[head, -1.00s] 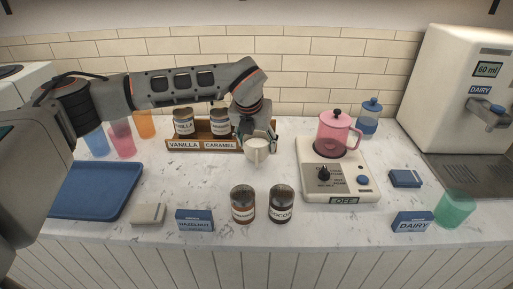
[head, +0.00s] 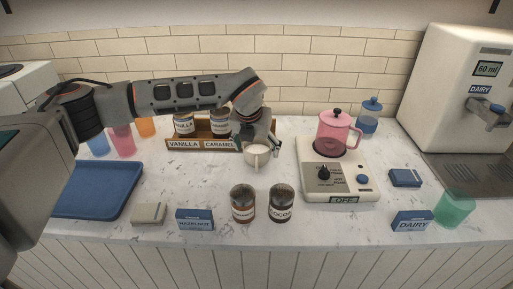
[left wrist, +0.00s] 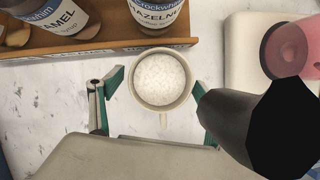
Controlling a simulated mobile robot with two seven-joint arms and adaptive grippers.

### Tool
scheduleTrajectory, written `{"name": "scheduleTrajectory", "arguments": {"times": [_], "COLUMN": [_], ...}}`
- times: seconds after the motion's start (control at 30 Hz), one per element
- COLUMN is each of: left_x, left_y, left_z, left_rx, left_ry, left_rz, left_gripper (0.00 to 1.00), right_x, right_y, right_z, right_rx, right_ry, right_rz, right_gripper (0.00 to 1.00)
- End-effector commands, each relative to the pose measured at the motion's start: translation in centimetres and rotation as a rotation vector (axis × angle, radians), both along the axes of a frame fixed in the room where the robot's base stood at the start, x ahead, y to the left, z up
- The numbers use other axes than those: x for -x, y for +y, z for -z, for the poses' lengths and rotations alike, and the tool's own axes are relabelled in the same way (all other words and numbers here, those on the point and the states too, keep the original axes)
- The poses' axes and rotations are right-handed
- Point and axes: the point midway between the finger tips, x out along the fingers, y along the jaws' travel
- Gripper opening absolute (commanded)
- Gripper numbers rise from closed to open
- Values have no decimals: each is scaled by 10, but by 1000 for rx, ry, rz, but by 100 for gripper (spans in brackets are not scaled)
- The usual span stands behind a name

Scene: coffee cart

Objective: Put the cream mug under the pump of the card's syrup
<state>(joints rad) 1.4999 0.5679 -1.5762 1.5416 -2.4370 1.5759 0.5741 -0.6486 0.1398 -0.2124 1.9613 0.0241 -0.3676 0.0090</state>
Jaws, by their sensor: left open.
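The cream mug (head: 257,158), filled with a white speckled content, stands in front of the right end of the syrup rack (head: 185,148). In the left wrist view the mug (left wrist: 161,101) is upright, its handle toward my palm, just in front of a bottle labelled hazelnut (left wrist: 157,14). My left gripper (left wrist: 155,103) is open, with its green-padded fingers on either side of the mug. The caramel bottle (left wrist: 60,16) stands left of the hazelnut one. The hazelnut bottle is hidden behind my arm in the head view. A blue card reading hazelnut (head: 195,220) stands at the front. My right gripper is not in view.
A stove with a pink pitcher (head: 333,130) stands right of the mug. Two dark jars (head: 243,204) stand in front of it. A blue tray (head: 97,190) lies left. A dairy card (head: 411,222) and green cup (head: 453,208) are at the right.

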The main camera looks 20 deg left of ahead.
Motion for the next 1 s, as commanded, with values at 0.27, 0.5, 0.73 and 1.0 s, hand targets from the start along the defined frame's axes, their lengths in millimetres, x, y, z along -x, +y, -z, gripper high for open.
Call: {"name": "scheduleTrajectory", "arguments": {"times": [0.27, 0.5, 0.73, 1.0], "left_x": [14, 33, 43, 46], "left_y": [0, -1, -1, -1], "left_z": [-40, -84, -108, -113], "left_rx": [0, 0, 0, 0], "left_ry": [-5, -4, -2, 0], "left_rz": [1, 1, -1, 0], "left_gripper": [77, 77, 77, 77], "right_x": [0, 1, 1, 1], "right_y": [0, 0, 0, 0], "right_z": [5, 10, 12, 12], "right_rx": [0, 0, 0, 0], "right_ry": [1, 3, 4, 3], "right_rz": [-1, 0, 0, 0], "right_gripper": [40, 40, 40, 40]}}
